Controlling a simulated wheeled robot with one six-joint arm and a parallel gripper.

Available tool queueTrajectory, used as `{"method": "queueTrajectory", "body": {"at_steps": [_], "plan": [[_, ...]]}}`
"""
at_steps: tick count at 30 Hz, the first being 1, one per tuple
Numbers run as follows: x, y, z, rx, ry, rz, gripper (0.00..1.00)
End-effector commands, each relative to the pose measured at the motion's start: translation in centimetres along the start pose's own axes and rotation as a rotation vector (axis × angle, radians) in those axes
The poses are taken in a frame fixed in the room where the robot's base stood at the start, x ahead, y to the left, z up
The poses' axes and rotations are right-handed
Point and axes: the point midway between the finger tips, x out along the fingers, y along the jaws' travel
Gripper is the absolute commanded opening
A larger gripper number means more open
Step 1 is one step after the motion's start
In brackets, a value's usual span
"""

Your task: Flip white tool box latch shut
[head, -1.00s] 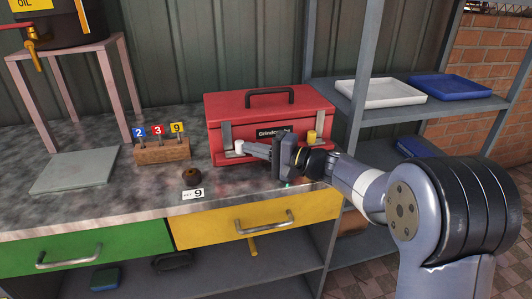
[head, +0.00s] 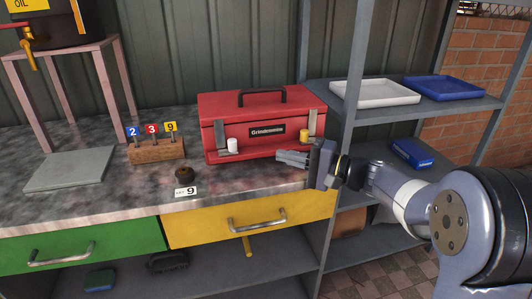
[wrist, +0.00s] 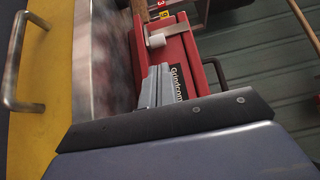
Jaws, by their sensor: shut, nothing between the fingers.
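The red tool box (head: 262,143) stands on the marbled bench with its lid down. Its white latch is at the front left: a metal strap (head: 220,134) with a white knob (head: 232,145). The white knob also shows in the wrist view (wrist: 157,40). I cannot tell whether this latch is fully seated. A second latch with a yellow knob (head: 304,135) is at the front right. My gripper (head: 280,156) is shut and empty, low before the box's right half, pointing left, apart from the white knob. It also shows in the wrist view (wrist: 152,82).
A wooden block with numbered tags (head: 157,151), a small dark round object (head: 184,172) and a number card (head: 186,191) are left of the box. A grey plate (head: 70,168) lies farther left. Shelves with a white tray (head: 375,93) and blue tray (head: 442,88) stand right.

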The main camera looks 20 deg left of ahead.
Motion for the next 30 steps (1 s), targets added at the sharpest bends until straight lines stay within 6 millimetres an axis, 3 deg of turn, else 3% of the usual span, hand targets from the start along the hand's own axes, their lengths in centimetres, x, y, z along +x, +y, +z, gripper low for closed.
{"method": "queueTrajectory", "body": {"at_steps": [6, 19, 25, 30], "plan": [[-2.7, -0.1, 0.0, 0.000, 0.001, 0.000, 0.00], [-3.2, 0.0, 0.0, 0.000, 0.000, 0.000, 0.00], [-1.8, 0.0, 0.1, -0.001, -0.003, 0.000, 0.00], [1.2, 0.1, 0.1, 0.000, -0.005, 0.000, 0.00]]}}
